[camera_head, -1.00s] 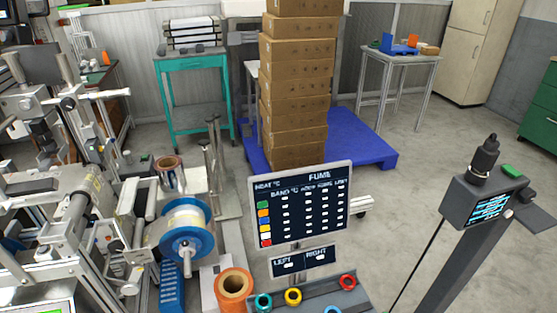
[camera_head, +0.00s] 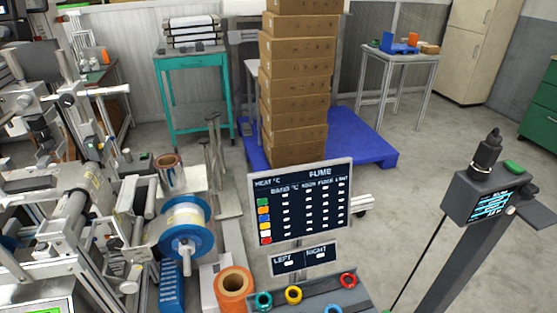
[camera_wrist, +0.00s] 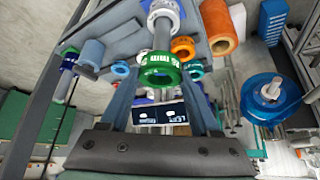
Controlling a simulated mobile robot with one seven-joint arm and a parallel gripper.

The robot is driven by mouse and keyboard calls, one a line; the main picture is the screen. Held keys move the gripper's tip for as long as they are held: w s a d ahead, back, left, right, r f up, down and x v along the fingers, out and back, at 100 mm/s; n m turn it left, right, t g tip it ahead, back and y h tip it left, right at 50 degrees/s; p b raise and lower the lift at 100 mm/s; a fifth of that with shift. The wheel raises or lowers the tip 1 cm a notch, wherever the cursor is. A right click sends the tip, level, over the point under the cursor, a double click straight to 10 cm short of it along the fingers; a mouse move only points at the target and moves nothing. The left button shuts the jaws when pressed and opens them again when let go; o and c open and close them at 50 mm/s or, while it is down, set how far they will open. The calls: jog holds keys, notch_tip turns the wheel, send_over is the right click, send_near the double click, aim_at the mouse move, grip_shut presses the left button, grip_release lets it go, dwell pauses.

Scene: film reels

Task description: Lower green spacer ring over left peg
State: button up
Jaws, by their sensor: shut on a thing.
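The green spacer ring (camera_wrist: 160,60) is in the middle of the wrist view, with pale marks on its side. My gripper (camera_wrist: 160,76) is shut on it, one finger at each side. A grey peg (camera_wrist: 162,38) lies in line with the ring, with a white and purple ring (camera_wrist: 163,10) around its far part. The green ring's edge covers the near end of the peg, so I cannot tell whether the peg is inside the hole. My gripper is outside the head view.
Loose rings lie in a grey tray, including teal (camera_head: 263,300), yellow (camera_head: 293,295) and red (camera_head: 347,281). An orange roll (camera_head: 233,286) and a blue-flanged reel (camera_head: 187,230) stand beside it. The display board (camera_head: 300,205) rises behind, above a LEFT/RIGHT sign (camera_head: 303,260).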

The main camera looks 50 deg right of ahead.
jog(key=shift+f, duration=0.3)
jog(key=shift+f+b, duration=0.7)
jog(key=shift+f, duration=0.05)
jog(key=shift+f, duration=0.2)
dwell(0.4)
jog(key=shift+f+b, duration=0.75)
jog(key=shift+f, duration=0.1)
jog(key=o, duration=1.5)
